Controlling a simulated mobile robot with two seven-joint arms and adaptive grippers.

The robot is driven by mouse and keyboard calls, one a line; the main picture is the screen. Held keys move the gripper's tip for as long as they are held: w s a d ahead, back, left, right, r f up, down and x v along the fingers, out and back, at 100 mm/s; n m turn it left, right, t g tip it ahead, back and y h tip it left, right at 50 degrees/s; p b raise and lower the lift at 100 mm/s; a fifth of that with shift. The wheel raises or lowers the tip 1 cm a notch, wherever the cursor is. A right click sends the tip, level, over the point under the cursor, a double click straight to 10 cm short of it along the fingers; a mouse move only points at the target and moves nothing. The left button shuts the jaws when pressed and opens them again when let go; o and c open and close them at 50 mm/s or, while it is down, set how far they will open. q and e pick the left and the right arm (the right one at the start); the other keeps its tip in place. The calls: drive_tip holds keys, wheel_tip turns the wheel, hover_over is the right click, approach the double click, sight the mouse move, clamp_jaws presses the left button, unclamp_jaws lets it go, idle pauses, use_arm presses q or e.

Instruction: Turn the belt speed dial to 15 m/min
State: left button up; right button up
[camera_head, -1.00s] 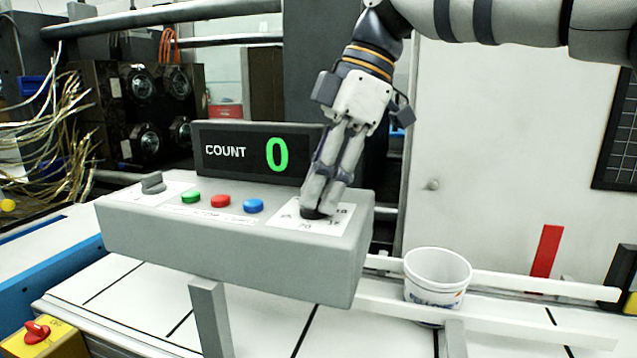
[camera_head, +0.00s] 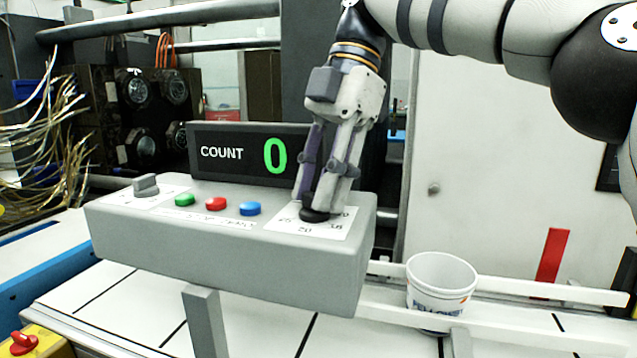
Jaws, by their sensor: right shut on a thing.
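The belt speed dial (camera_head: 314,216) is a black knob on a white scale plate (camera_head: 335,226) at the right of the grey control box (camera_head: 225,258). Printed numbers, among them 25, 20 and 15, show along the plate's front; others are partly covered. My right gripper (camera_head: 316,208) points down from above and is shut on the dial. Its fingers hide most of the knob, and I cannot tell which number the dial points to. My left gripper is not in view.
A grey selector knob (camera_head: 146,186) and green (camera_head: 185,200), red (camera_head: 216,204) and blue (camera_head: 250,208) buttons sit left of the dial. The count display (camera_head: 245,155) behind reads 0. A white tub (camera_head: 440,283) stands on the conveyor between rails at the right.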

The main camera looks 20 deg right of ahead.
idle(0.3)
drive_tip(key=o, duration=1.1)
drive_tip(key=shift+o, duration=0.2)
